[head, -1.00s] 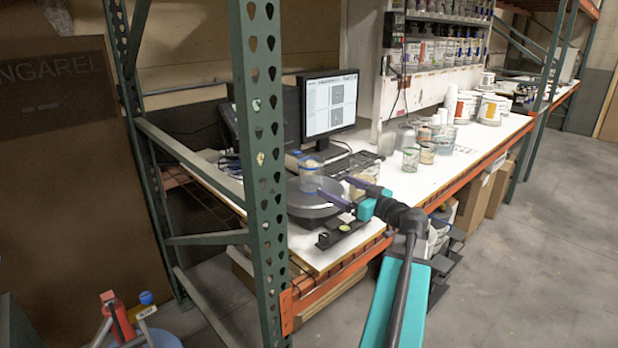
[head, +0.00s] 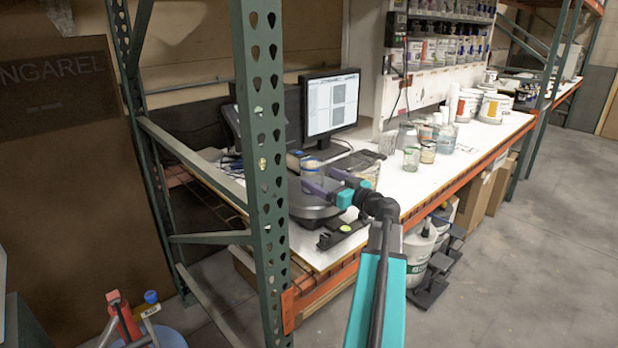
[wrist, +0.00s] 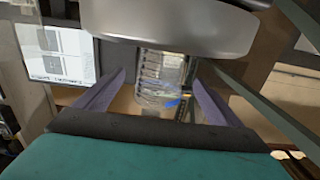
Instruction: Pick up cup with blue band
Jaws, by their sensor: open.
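A clear cup with a blue band (head: 312,165) stands on the round grey plate of a scale-like device (head: 308,211) on the bench. The cup also shows in the wrist view (wrist: 160,78), with some blue on it, between the two purple fingers. My gripper (head: 321,180) is open at the cup, with its fingers reaching toward either side of it. In the wrist view, my gripper (wrist: 157,76) has a finger on each side of the cup, with visible gaps. The fingers hide part of the cup's lower side in the head view.
Several jars and cups (head: 428,151) stand farther right. A green rack post (head: 262,150) rises in front, left of the device.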

